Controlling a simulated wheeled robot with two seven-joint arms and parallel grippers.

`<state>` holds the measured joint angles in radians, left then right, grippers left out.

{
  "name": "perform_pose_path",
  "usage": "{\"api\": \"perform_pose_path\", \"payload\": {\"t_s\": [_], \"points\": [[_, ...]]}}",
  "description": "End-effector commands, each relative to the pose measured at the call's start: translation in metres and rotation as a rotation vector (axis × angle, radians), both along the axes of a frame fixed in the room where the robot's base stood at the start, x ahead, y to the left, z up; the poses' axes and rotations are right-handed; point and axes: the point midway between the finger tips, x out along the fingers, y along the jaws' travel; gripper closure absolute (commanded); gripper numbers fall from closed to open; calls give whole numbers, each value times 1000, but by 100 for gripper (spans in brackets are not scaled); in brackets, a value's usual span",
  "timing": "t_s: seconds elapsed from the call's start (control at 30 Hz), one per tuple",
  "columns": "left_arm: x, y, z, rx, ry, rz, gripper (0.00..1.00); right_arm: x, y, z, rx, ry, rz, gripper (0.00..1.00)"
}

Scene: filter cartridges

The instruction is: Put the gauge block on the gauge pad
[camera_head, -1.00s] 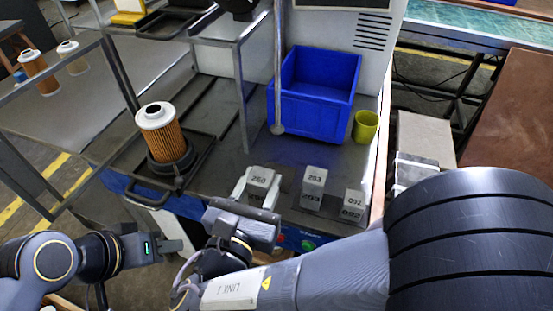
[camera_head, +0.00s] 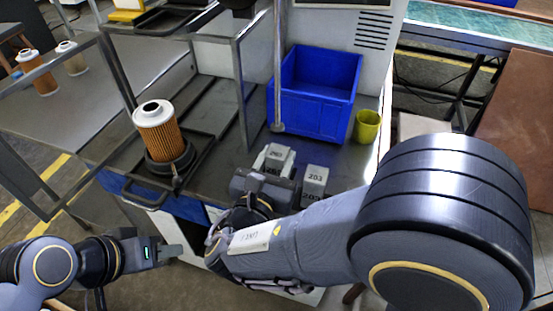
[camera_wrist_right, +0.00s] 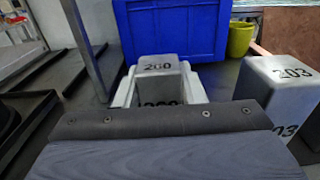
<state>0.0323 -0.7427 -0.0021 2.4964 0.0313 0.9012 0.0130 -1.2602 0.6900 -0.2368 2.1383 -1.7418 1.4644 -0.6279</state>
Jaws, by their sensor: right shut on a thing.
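A light grey block marked 260 (camera_head: 276,153) sits between the pale fingers of my right gripper (camera_head: 274,160), which is shut on it. It also shows in the right wrist view (camera_wrist_right: 158,68). I cannot tell whether it touches the bench. A similar block marked 203 (camera_head: 316,177) stands to its right, also in the right wrist view (camera_wrist_right: 280,90). No label names the gauge block. I cannot make out the gauge pad clearly; my right arm covers the bench front. My left gripper (camera_head: 170,252) is low at the left, off the bench, its opening unclear.
A blue bin (camera_head: 318,95) stands behind the blocks, with a yellow-green cup (camera_head: 367,126) at its right. A filter cartridge (camera_head: 157,130) stands upright in a dark holder at the left. A metal frame post (camera_head: 242,100) rises between cartridge and bin.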

Motion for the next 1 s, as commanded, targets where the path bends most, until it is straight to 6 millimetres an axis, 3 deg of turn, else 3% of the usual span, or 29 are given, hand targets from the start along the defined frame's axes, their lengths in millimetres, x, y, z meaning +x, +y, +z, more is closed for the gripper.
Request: {"api": "perform_pose_path", "payload": {"t_s": [0.17, 0.2, 0.33, 0.7, 1.0], "points": [[0, 0, -3, 0, 0, 0, 64, 0, 0, -4, 0, -1, 0, 100], [0, 0, -2, 0, 0, 0, 64, 0, 0, -3, 0, 0, 0, 59], [0, 0, -2, 0, 0, 0, 64, 0, 0, -3, 0, 0, 0, 42], [0, 0, 1, 0, 0, 0, 64, -3, 1, 1, 0, 0, 2, 42], [0, 0, 4, 0, 0, 0, 64, -57, 20, 2, -1, -1, 8, 42]]}}
